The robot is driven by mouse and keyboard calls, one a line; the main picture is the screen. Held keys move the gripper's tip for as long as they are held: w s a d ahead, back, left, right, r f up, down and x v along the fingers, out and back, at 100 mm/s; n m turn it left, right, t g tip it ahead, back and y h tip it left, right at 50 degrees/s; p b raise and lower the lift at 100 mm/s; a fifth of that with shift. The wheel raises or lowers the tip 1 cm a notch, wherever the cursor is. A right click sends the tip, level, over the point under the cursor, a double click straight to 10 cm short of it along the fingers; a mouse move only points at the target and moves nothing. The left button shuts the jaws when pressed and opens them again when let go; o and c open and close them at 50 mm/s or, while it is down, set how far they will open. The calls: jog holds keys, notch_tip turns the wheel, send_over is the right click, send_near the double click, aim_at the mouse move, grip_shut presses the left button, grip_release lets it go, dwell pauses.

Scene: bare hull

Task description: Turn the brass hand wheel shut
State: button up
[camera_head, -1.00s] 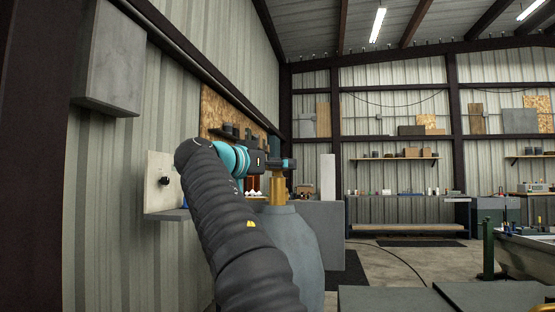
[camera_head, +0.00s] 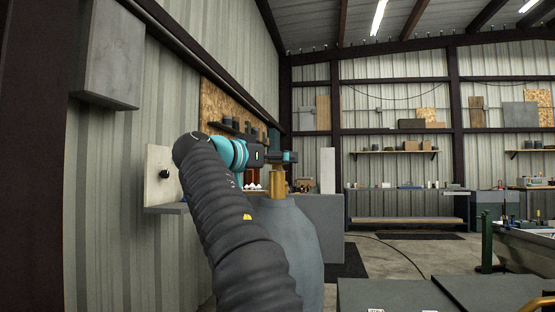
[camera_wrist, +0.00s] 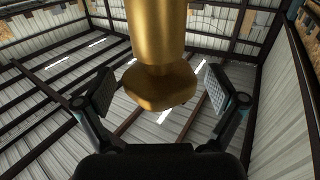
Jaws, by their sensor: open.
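The brass hand wheel (camera_wrist: 160,88) is a rounded disc on a thick brass stem (camera_wrist: 157,30) in the wrist view. It lies between the two dark finger pads of my gripper (camera_wrist: 157,76), which is open, with a visible gap on each side. In the head view the brass stem (camera_head: 278,184) stands upright on a grey, bottle-shaped tank (camera_head: 285,235). My gripper (camera_head: 287,157) is at the top of the stem there and hides the wheel.
A grey wall box (camera_head: 110,55) hangs at the upper left. A pale plate (camera_head: 162,178) is fixed to the left wall. A grey block (camera_head: 322,215) stands behind the tank. Dark flat tops (camera_head: 395,294) lie at the lower right. Open floor (camera_head: 405,258) shows beyond.

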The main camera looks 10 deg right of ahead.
jog(key=v, duration=1.2)
